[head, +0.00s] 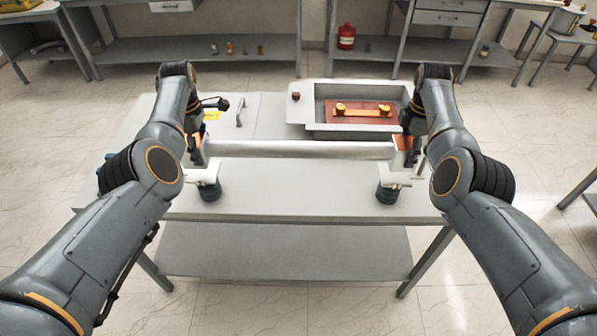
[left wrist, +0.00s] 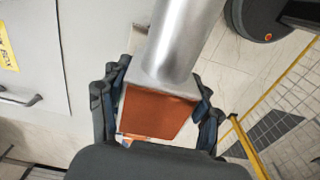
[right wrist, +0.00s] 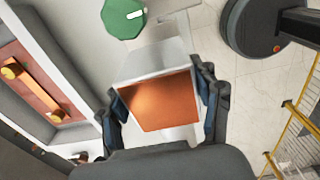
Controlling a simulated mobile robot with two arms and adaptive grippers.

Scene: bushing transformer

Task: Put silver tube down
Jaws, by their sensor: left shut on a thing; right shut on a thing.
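The silver tube (head: 300,150) lies level across the head view, above the front table. My left gripper (head: 198,150) is shut on its left end, a squared block with an orange face (left wrist: 157,112). My right gripper (head: 408,148) is shut on the right end block, also orange-faced (right wrist: 160,102). Two small stands with dark green bases and white tops, left (head: 209,190) and right (head: 387,194), stand on the table in front of the tube. In the right wrist view a green round part (right wrist: 122,18) shows beyond the block. The tube's height above the table is hard to tell.
The table (head: 300,200) has a clear front strip. Behind the tube, a grey tray (head: 360,90) holds a red-brown board with a yellow-ended bar (head: 362,110). A flat panel with a handle (head: 240,110) is at left. A red canister (head: 346,36) stands on a back shelf.

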